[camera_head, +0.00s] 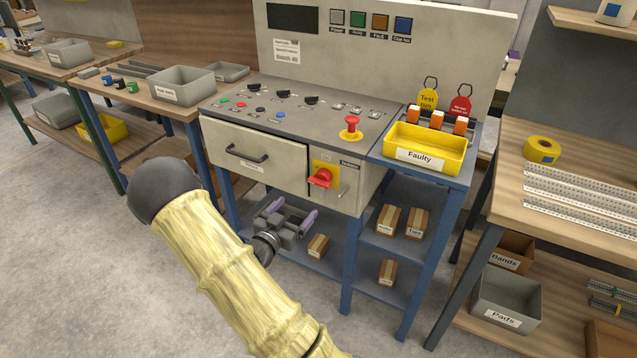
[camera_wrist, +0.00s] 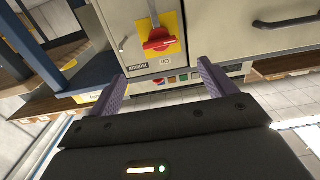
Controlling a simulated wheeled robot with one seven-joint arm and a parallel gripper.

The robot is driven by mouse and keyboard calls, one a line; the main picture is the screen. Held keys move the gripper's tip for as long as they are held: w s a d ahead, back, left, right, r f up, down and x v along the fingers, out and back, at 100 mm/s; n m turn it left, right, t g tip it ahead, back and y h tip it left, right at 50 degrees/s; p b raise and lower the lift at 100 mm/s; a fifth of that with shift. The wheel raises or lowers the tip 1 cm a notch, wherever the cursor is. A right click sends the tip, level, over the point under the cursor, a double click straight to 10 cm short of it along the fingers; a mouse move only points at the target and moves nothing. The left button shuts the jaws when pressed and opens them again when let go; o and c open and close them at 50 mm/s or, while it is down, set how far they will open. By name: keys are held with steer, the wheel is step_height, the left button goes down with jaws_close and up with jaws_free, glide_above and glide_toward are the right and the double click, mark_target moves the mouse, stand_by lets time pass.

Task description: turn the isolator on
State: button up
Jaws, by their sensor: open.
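The isolator is a red rotary handle (camera_head: 321,178) on a yellow plate (camera_head: 331,168), set in the front of the grey control cabinet, right of its drawer. In the wrist view the red handle (camera_wrist: 160,40) lies ahead of the fingers, between their lines, and its bar runs crosswise in the picture. My gripper (camera_head: 297,207) is below and in front of the isolator, apart from it. Its two purple fingers (camera_wrist: 160,70) are spread wide with nothing between them. The marking that the handle points to is too small to read.
A red mushroom button (camera_head: 352,125) stands on the sloped panel above. The drawer's dark handle (camera_head: 247,154) projects to the left. A yellow "Faulty" bin (camera_head: 425,150) sits to the right. Small cartons (camera_head: 318,246) lie on the shelf beneath. Open floor lies to the left.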

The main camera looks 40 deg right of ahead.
mark_target(317, 184)
steer(key=x, duration=1.3)
steer(key=shift+w+d, duration=0.2)
steer(key=shift+d, duration=0.15)
steer(key=shift+c, duration=0.4)
